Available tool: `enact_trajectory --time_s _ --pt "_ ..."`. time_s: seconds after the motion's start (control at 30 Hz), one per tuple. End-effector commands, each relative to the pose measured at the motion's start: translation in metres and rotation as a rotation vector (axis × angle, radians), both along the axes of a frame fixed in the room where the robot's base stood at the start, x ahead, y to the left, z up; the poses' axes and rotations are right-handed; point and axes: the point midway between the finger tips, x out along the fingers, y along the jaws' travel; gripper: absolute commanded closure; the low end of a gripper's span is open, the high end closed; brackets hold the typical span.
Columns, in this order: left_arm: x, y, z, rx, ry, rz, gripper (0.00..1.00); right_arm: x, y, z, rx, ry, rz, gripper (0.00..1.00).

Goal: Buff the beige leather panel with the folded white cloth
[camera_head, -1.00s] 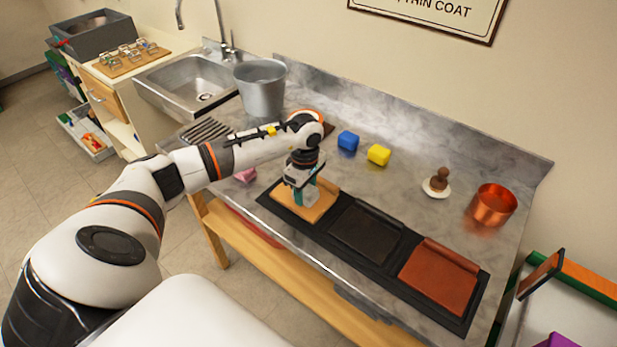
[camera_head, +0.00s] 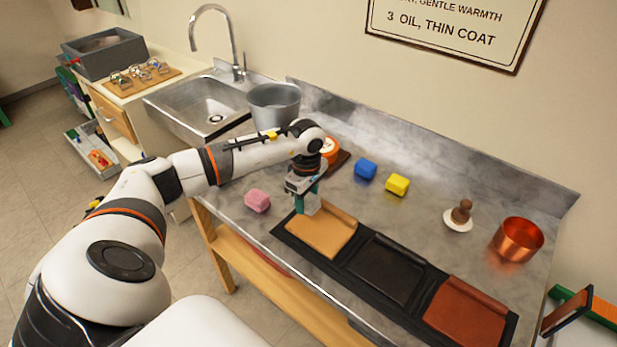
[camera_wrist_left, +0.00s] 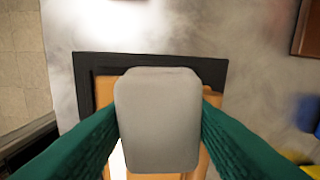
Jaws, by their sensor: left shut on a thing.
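The beige leather panel (camera_head: 322,236) lies at the left end of a black tray (camera_head: 340,267) on the metal bench. My left gripper (camera_head: 308,199) points down at the panel's far left corner. Its green fingers are shut on the folded white cloth (camera_head: 311,207), which looks pale grey in the left wrist view (camera_wrist_left: 158,120). There the cloth overlaps the beige panel (camera_wrist_left: 104,92) near the tray's black edge (camera_wrist_left: 150,62). I cannot tell whether the cloth touches the leather. My right gripper is not in view.
Black (camera_head: 388,264) and red-brown (camera_head: 466,310) panels fill the rest of the tray. A grey bucket (camera_head: 274,105) and a copper pot (camera_head: 518,240) stand on the bench.

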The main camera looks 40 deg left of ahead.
Motion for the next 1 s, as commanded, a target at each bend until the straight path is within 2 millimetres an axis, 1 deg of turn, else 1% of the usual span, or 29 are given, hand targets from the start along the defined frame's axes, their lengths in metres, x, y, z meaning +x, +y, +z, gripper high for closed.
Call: enact_trajectory --time_s 0.03,0.3,0.5,0.63,1.0 --pt "0.0 0.001 0.008 0.0 -0.002 0.001 0.77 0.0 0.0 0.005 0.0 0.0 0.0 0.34" --pt "-0.001 0.005 0.032 0.0 -0.002 0.009 0.77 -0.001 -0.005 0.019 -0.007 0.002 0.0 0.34" --pt "-0.002 0.008 0.049 0.001 -0.002 0.015 0.77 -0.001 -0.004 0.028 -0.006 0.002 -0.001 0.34" --pt "-0.003 0.008 0.053 0.0 -0.001 0.017 0.77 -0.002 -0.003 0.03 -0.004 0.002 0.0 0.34" --pt "-0.003 0.008 0.053 0.0 -0.001 0.017 0.77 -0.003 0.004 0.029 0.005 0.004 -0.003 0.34"
